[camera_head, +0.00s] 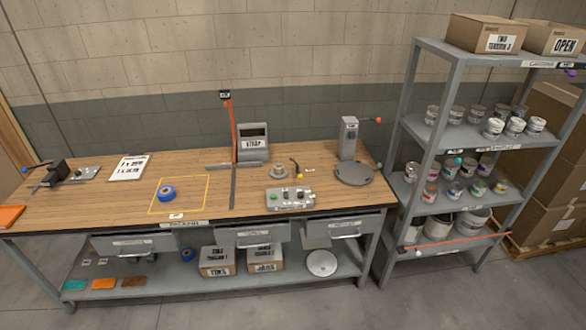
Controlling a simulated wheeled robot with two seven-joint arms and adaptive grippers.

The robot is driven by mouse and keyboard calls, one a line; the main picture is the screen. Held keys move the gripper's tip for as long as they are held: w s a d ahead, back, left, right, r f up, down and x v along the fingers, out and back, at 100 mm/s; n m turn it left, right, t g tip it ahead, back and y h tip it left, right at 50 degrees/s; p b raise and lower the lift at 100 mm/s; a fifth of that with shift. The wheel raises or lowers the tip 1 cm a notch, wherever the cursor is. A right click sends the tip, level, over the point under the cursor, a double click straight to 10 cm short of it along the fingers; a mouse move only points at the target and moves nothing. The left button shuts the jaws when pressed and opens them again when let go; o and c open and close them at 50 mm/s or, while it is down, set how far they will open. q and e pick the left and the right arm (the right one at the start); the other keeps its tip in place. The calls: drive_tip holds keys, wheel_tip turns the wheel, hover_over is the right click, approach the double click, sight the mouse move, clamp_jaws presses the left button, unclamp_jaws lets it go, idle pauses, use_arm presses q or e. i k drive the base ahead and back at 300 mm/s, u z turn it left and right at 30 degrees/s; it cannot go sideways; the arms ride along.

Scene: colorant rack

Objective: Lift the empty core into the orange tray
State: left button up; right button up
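A blue ring-shaped roll (167,194) lies inside a yellow outlined square on the wooden workbench (120,203). A small beige-grey round piece (278,171) sits near the bench middle. I cannot tell for certain which piece is the empty core. A flat orange item (10,215), possibly the orange tray, lies at the bench's left end, cut by the picture edge. A smaller flat orange piece (104,283) lies on the lower shelf. Neither of my grippers is in view.
A red upright post (231,130), a display unit (253,142), a button box (290,197) and a round-plate machine (353,173) stand on the bench. Under it are drawers and boxes (217,261). A grey rack (428,145) with cans stands right. Floor in front is clear.

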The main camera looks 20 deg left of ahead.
sight(278, 171)
drive_tip(key=z, duration=0.1)
drive_tip(key=i, duration=1.25)
drive_tip(key=u, duration=0.9)
drive_tip(key=i, duration=0.85)
drive_tip(key=u, duration=1)
